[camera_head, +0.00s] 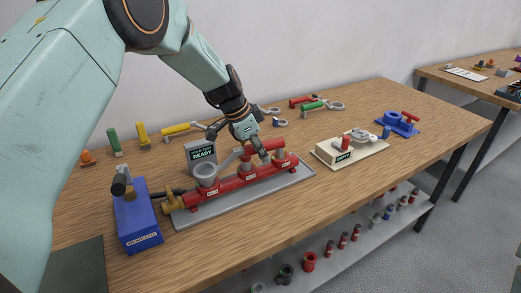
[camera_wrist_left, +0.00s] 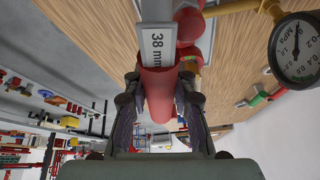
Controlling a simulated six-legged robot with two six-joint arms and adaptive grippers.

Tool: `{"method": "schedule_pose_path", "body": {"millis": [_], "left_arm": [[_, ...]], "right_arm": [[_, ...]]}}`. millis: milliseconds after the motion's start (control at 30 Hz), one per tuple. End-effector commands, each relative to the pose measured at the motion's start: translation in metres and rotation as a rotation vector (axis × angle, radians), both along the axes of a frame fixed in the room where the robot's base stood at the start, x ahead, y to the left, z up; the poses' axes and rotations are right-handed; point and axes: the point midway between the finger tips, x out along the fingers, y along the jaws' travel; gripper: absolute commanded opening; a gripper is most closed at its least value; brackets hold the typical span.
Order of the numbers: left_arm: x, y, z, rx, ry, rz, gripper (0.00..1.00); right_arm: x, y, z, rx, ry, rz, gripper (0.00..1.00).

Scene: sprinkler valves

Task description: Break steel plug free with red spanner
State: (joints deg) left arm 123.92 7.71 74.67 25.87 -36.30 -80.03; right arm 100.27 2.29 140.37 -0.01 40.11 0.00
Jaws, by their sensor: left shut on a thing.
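The red spanner has a red handle (camera_head: 272,144), a grey shank and a ring-like grey head (camera_head: 206,170) at the left end of the red pipe manifold (camera_head: 240,180). My left gripper (camera_head: 260,153) is above the manifold, shut on the red handle. In the left wrist view the handle (camera_wrist_left: 158,95) lies between the two fingers (camera_wrist_left: 160,110), beside a grey tag reading 38 mm (camera_wrist_left: 158,42). The steel plug cannot be made out separately; the spanner head appears to be over or around its place. My right gripper is not in view.
The manifold stands on a grey tray (camera_head: 230,200). A cream block (camera_head: 345,150) stands right; the front tabletop is clear.

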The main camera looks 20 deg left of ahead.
Motion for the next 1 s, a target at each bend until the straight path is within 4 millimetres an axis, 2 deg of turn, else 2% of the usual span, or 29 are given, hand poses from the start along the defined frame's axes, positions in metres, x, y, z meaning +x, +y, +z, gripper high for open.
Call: {"method": "schedule_pose_path", "body": {"millis": [567,1000], "left_arm": [[0.001,0.000,0.004,0.001,-0.002,0.000,0.00],[-0.002,0.000,0.047,0.000,-0.003,0.001,0.00]], "right_arm": [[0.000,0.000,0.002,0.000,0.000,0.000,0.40],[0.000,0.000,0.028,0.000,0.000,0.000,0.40]]}}
